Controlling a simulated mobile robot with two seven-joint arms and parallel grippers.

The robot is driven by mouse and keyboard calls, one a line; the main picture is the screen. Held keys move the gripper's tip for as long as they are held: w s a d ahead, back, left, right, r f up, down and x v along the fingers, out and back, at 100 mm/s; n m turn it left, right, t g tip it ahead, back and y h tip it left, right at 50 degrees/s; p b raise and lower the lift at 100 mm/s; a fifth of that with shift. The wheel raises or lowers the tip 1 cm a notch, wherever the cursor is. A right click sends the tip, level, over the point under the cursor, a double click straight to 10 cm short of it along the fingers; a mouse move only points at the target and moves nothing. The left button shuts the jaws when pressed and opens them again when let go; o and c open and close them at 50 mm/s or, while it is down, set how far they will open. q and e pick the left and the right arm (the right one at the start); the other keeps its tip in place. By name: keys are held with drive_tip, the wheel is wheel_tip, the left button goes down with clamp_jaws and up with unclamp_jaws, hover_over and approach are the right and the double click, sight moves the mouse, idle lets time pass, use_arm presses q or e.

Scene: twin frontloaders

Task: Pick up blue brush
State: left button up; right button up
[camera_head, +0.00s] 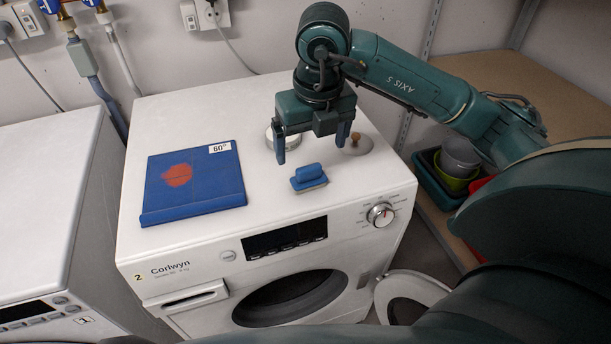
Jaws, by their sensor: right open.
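The blue brush (309,178) lies on top of the white washing machine marked Corlwyn (262,100), near its front edge. It has a blue grip and a pale underside. My right gripper (313,148) hangs above and slightly behind the brush, pointing down. Its two blue-grey fingers are spread apart with nothing between them. The brush appears to lie below the fingertips, free of them. My left gripper is not in view.
A blue board (215,185) with a red stain and a 60° tag lies left of the brush. A white round container (270,138) and a knobbed lid (357,145) sit behind it. The washer door (412,292) hangs open. Bowls (458,160) stand on the right.

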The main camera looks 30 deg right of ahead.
sight(309, 168)
drive_tip(key=f, duration=0.3)
drive_tip(key=w+f, duration=0.1)
drive_tip(key=f, duration=0.5)
drive_tip(key=shift+w+d, duration=0.25)
drive_tip(key=shift+w, duration=0.1)
drive_tip(key=shift+c, duration=0.2)
drive_tip(key=shift+r, duration=0.1)
drive_tip(key=c, duration=1)
wheel_tip(309, 168, up, 10)
drive_tip(key=o, duration=0.4)
drive_tip(key=c, duration=0.3)
